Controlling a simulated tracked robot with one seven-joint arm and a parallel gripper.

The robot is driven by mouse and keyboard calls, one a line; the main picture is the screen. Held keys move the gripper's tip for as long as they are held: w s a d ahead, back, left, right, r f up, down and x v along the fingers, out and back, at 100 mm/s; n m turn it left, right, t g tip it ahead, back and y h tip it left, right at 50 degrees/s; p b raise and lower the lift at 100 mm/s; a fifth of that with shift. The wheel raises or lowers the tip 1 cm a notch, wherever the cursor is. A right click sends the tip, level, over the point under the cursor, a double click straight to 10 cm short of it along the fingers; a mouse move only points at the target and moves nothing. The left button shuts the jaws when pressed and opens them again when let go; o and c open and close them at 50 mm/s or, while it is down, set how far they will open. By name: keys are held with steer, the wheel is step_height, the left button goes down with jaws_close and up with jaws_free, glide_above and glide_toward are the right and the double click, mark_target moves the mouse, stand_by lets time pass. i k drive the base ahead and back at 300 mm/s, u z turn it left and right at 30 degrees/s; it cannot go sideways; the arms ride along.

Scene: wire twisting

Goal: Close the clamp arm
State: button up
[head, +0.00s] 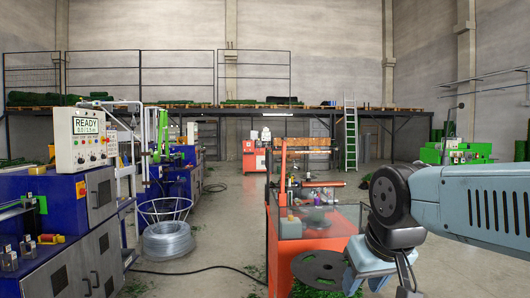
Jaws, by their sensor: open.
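I cannot tell for certain which part is the clamp arm. An orange machine (328,252) stands right of centre. It has an upright orange post (282,165), an orange-brown crosspiece (308,143) and a lower horizontal red bar (318,184). A blue machine (60,225) with small levers and fittings on its top stands at the left edge. My gripper (372,272) hangs from my arm at the lower right, in front of the orange machine's right side. Its fingertips are partly cut off by the bottom edge. It is open, and I see nothing held in it.
A control box (80,145) on the blue machine reads READY. A wire coil (167,240) sits in a white stand. A dark disc (318,269) lies on or before the orange machine's front. A black cable (205,269) crosses the floor. Open floor lies between the machines.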

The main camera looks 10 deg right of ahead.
mark_target(283, 167)
steer(key=z, duration=0.15)
steer(key=i, duration=0.95)
steer(key=u, duration=0.6)
steer(key=k, duration=0.55)
steer(key=u, duration=0.8)
steer(key=k, duration=0.7)
steer(key=u, duration=0.6)
steer(key=i, duration=1.6)
steer(key=z, duration=0.3)
